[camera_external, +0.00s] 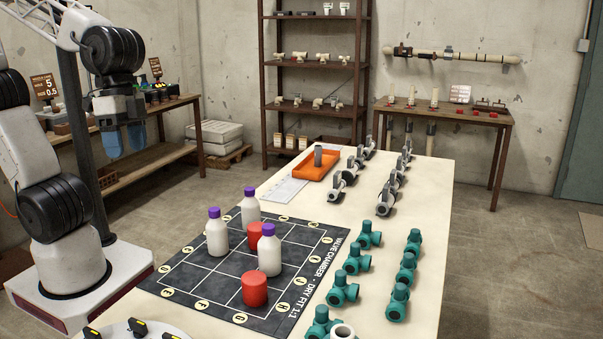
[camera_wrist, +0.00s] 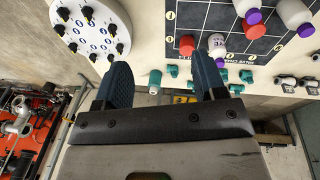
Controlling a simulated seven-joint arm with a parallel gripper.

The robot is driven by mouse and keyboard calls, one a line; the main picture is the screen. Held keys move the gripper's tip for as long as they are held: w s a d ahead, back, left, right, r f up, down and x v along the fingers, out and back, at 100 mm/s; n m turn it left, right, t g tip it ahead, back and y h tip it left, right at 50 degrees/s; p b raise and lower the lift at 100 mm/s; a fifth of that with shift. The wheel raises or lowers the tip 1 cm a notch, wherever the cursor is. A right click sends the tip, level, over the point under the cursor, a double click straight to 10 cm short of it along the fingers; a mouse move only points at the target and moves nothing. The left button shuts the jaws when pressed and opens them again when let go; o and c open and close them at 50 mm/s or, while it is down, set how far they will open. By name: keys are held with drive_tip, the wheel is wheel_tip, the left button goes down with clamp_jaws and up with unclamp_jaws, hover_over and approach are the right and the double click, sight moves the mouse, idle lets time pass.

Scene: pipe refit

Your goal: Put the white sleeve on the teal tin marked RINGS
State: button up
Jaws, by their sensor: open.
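A short, pale hollow cylinder (camera_external: 342,331), which may be the white sleeve, shows at the bottom edge of the external view, cut off by the frame. It stands beside the teal valve fittings (camera_external: 318,325). I cannot make out a teal tin marked RINGS in either view. My gripper (camera_external: 124,150) is open and empty, its blue fingers pointing down, at the left of the external view, well away from the pale cylinder. In the wrist view both fingers (camera_wrist: 158,62) are spread apart with nothing between them.
A dark grid mat (camera_external: 200,276) holds white bottles with purple caps (camera_external: 269,250) and red cylinders (camera_external: 255,290). Grey pipe fittings (camera_external: 385,200) and an orange tray (camera_external: 311,174) stand farther back. A round white board with black knobs (camera_wrist: 98,14) lies at the upper left of the wrist view.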

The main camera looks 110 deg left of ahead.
drive_tip(key=shift+s+a+f+m+t+y, duration=0.2)
drive_tip(key=shift+s+m, duration=0.15)
drive_tip(key=shift+s, duration=0.55)
drive_tip(key=shift+s+a+f+m+t+y, duration=0.1)
drive_tip(key=shift+s+a+m+t+y, duration=0.15)
drive_tip(key=shift+s, duration=0.6)
drive_tip(key=shift+s+a+f+m+t+y, duration=0.15)
drive_tip(key=shift+s+m, duration=0.25)
drive_tip(key=shift+s, duration=0.5)
drive_tip(key=shift+d, duration=0.1)
